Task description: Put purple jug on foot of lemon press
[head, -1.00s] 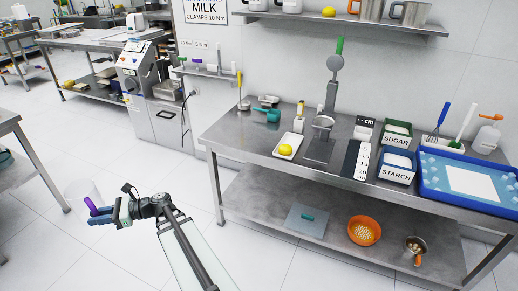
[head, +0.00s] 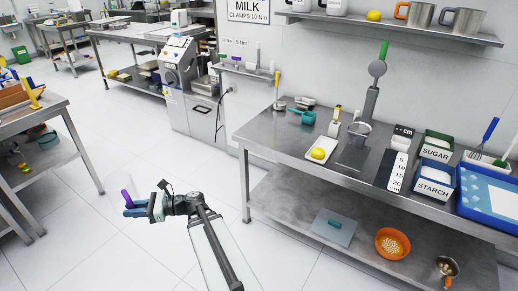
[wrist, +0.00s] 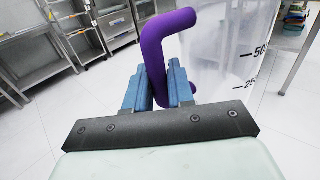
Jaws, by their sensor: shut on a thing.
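In the wrist view my gripper (wrist: 163,85) is shut on the purple handle of the purple jug (wrist: 222,45). The jug's body is clear with black scale marks. In the head view my gripper (head: 134,207) is at lower left, above the floor and away from the bench. There the jug's handle (head: 126,197) shows purple, and its clear body is hard to make out. The lemon press (head: 372,85) stands on the steel bench, with a green-ended lever and a cup. Its flat grey foot (head: 354,157) lies at the bench's front, apart from my gripper.
A white tray with a lemon (head: 319,153) is left of the foot. A black-and-white scale strip (head: 396,172) and the sugar (head: 436,147) and starch (head: 433,180) bins are right of it. An orange bowl (head: 392,243) is on the lower shelf. Open floor lies between my arm and the bench.

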